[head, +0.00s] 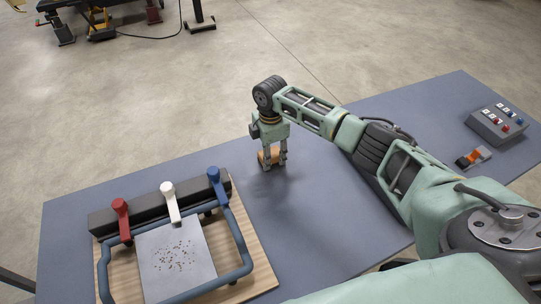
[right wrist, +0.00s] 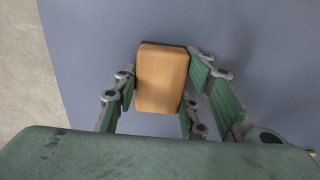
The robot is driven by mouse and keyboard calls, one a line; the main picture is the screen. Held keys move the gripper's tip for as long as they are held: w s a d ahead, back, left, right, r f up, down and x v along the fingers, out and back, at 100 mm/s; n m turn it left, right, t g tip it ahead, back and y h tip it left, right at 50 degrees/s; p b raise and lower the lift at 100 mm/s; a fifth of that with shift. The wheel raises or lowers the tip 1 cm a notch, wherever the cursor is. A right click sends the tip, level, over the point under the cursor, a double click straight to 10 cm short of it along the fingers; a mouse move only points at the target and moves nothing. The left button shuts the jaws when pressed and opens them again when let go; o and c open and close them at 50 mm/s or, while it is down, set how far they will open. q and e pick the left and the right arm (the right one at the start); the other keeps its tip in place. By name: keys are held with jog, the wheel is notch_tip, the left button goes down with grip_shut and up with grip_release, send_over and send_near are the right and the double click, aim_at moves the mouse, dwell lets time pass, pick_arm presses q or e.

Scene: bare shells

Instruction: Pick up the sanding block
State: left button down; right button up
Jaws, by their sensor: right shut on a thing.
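The sanding block (right wrist: 162,78) is a small orange-brown block with rounded edges. In the right wrist view it sits between the fingers of my right gripper (right wrist: 160,90), which is shut on it from both sides. In the head view the block (head: 268,157) shows low between the fingers of my right gripper (head: 271,160), near the far edge of the blue-grey table (head: 330,190). I cannot tell whether the block touches the table. My left gripper is not in view.
A wooden board (head: 262,272) with a blue tubular frame, a speckled grey plate (head: 205,262) and red, white and blue levers stands at the left. A grey switch box (head: 497,125) and a small orange-and-black item (head: 473,157) lie at the right. The table's middle is clear.

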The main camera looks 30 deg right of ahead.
jog(key=shift+r, duration=0.1)
notch_tip(320, 180, up, 4)
jog(key=shift+w+f+b, duration=0.1)
jog(key=shift+b, duration=0.65)
jog(key=s+d+r+b, duration=0.1)
jog(key=s+d+r, duration=0.1)
jog(key=d, duration=0.3)
jog(key=s+d+r+b, duration=0.1)
jog(key=s+d+r, duration=0.1)
jog(key=d+r, duration=0.3)
jog(key=shift+s+d+b, duration=0.25)
jog(key=shift+d+b, duration=0.05)
jog(key=shift+d, duration=0.15)
